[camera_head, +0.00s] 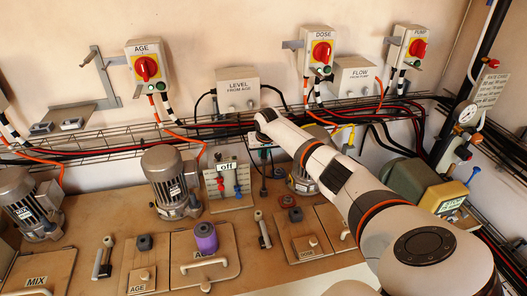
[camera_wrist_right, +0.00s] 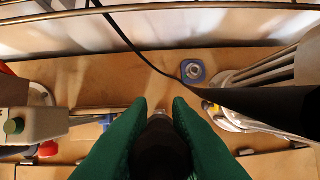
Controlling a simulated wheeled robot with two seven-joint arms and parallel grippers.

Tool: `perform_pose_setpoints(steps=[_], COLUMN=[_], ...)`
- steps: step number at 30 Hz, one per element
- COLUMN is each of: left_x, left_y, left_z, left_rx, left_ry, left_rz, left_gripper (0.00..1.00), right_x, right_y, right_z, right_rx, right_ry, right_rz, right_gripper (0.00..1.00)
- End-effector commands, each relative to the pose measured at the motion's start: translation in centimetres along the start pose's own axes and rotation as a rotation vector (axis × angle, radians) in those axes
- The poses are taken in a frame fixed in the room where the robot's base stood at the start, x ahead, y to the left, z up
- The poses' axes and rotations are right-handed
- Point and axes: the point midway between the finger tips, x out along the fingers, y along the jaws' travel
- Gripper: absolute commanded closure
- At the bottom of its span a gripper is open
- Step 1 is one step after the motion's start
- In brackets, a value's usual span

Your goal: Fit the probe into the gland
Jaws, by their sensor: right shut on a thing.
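My right gripper (camera_wrist_right: 159,108) has green fingers shut on a dark, rounded body, which I take to be the probe (camera_wrist_right: 160,148). A black cable runs up and away beside it. In the head view my right arm reaches in from the lower right to the back of the bench, and its fingers are hard to make out there. A blue square fitting with a round metal centre, likely the gland (camera_wrist_right: 193,71), sits on the wooden deck ahead of the fingers, slightly right. The probe is apart from it. My left gripper is not in view.
The "off" valve panel (camera_head: 227,184) and a grey motor (camera_head: 172,180) stand left of my arm. A wire cable tray (camera_head: 95,147) runs along the wall. The LEVEL box (camera_head: 238,88) hangs above. A purple cylinder (camera_head: 206,237) stands on a front lid.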

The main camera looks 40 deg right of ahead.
Motion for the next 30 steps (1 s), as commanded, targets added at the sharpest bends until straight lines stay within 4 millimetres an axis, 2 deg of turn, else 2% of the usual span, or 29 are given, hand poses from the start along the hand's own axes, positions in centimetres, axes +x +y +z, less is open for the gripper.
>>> perform_pose_setpoints(steps=[30], left_x=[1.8], left_y=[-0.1], left_z=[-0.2], left_rx=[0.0], left_ry=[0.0], left_rz=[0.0], left_gripper=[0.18], right_x=[2.5], right_y=[0.0], right_z=[-1.0], right_rx=[-0.001], right_ry=[-0.001], right_rz=[0.0], right_gripper=[1.0])
